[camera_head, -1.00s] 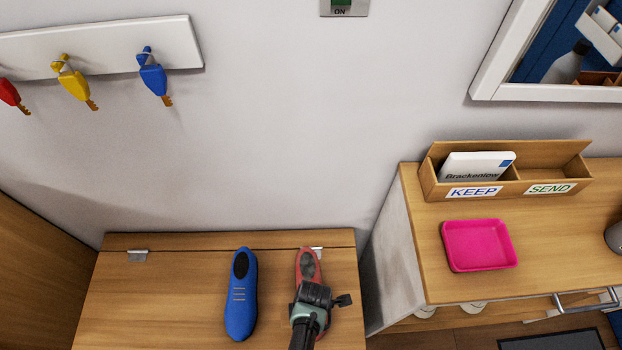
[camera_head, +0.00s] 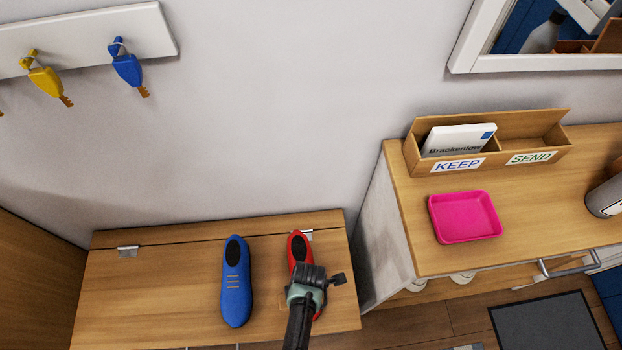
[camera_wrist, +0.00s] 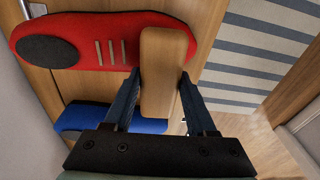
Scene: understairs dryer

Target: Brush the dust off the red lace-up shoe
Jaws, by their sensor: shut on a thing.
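The red lace-up shoe (camera_head: 299,246) lies on the wooden bench top (camera_head: 165,285), its front half hidden by my arm in the head view. In the wrist view the red shoe (camera_wrist: 105,32) lies crosswise, bright red with a dark opening and pale lace bars; I see no grey dust on the visible part. My gripper (camera_wrist: 160,85) is shut on a brush with a wooden back (camera_wrist: 163,75). The brush is over the shoe; its bristles are hidden, so I cannot tell whether it touches. In the head view my gripper (camera_head: 306,285) covers the shoe's near part.
A blue shoe (camera_head: 236,280) lies left of the red one. To the right, a wooden cabinet (camera_head: 400,200) carries a pink tray (camera_head: 465,216) and a KEEP/SEND letter holder (camera_head: 490,150). Keys hang on the wall at upper left. The bench left of the blue shoe is clear.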

